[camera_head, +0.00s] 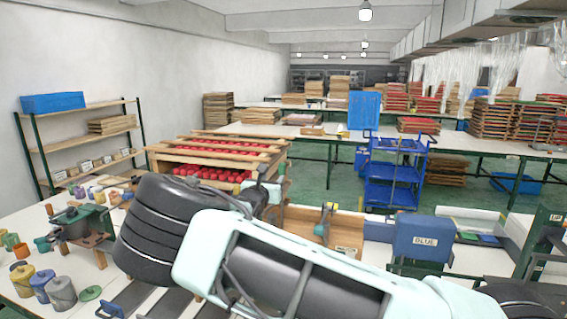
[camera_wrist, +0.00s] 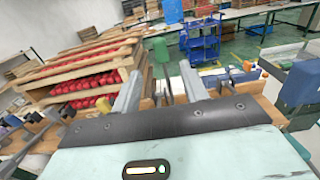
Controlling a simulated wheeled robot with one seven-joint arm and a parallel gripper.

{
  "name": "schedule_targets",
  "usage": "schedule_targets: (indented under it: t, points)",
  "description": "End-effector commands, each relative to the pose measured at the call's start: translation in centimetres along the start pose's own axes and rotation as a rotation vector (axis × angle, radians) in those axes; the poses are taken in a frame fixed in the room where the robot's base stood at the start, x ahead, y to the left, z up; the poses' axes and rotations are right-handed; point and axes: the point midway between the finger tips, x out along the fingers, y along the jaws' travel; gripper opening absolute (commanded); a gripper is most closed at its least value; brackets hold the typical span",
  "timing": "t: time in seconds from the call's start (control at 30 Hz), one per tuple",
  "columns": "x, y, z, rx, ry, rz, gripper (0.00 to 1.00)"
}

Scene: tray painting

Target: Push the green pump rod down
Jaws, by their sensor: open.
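No rod is clearly recognisable as the green pump rod. In the head view my arm hides much of the bench middle.
Stacked wooden trays with red pieces (camera_head: 215,155) stand just beyond my gripper. A blue bin marked BLUE (camera_head: 420,238) stands at the right. Pots (camera_head: 62,292) and a dark green device (camera_head: 75,222) crowd the bench's left. A blue cart (camera_head: 392,172) stands on the floor behind.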

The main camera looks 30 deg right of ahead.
Motion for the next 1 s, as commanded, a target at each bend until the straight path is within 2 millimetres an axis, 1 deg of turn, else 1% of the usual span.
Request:
schedule_targets:
  t: [0.03, 0.1, 0.4, 0.5, 0.6, 0.7, 0.83, 1.0]
  points:
    - [1.3, -0.1, 0.5, -0.002, -0.001, -0.003, 0.44]
    - [2.8, -0.1, 0.5, -0.001, 0.000, -0.003, 0.44]
    - [8.9, -0.2, 0.5, 0.001, 0.001, -0.003, 0.44]
    - [10.6, -0.2, 0.4, 0.002, 0.002, -0.002, 0.44]
    - [11.8, -0.1, 0.2, 0.002, 0.002, -0.002, 0.44]
    - [12.6, -0.1, 0.1, 0.003, 0.002, -0.001, 0.44]
    - [13.0, -0.1, 0.0, 0.002, 0.002, -0.002, 0.44]
    - [13.1, -0.1, -0.1, 0.002, 0.002, -0.002, 0.44]
